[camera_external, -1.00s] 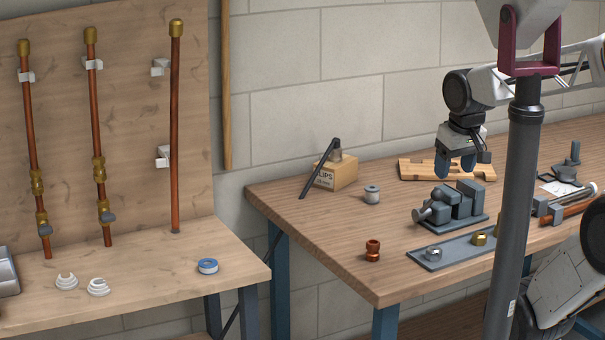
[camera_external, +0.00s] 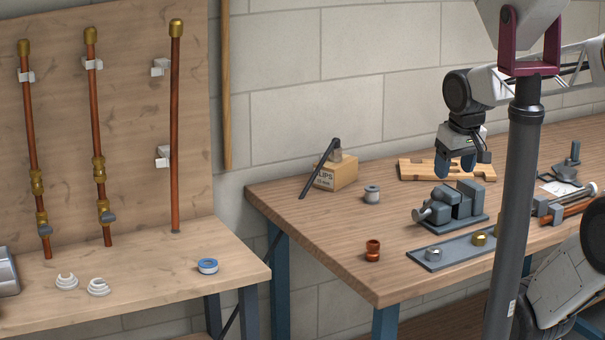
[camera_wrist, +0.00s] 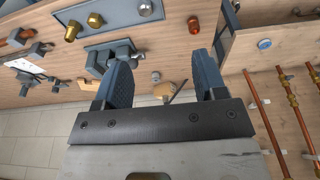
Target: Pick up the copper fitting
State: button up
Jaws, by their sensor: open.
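The copper fitting (camera_external: 373,250) stands upright on the wooden workbench near its front left edge, left of the grey tray. It also shows at the top of the wrist view (camera_wrist: 193,25), beyond my fingers and a little right of the middle. My gripper (camera_external: 455,168) is open and empty, pointing down above the bench behind the vise. It is up and to the right of the fitting, well apart from it. In the wrist view both blue-grey fingers (camera_wrist: 162,68) are spread wide with nothing between them.
A grey vise (camera_external: 455,207) stands below my gripper. A small spool (camera_external: 372,194) and cardboard box (camera_external: 337,173) stand behind. Bare bench surrounds the copper fitting.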

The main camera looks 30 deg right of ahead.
jog(key=shift+c, duration=0.2)
dwell(0.3)
jog(key=m+t+y, duration=0.6)
jog(key=m+y, duration=0.3)
jog(key=m, duration=1.3)
send_over(376, 243)
jog(key=s+a, duration=0.1)
jog(key=s, duration=0.6)
notch_tip(376, 243, down, 16)
jog(key=w+d+f+m+t, duration=0.1)
jog(key=f+m, duration=0.1)
jog(key=w+d+f+m+t+h, duration=0.1)
jog(key=f+m, duration=0.1)
jog(key=w+d+f+m, duration=0.1)
jog(key=f+m, duration=0.1)
jog(key=m, duration=0.1)
jog(key=shift+d+f+t, duration=0.1)
jog(key=shift+d+t, duration=0.1)
jog(key=shift+t, duration=0.2)
jog(key=shift+w+a, duration=0.1)
jog(key=shift+x, duration=1.15)
jog(key=shift+f, duration=0.15)
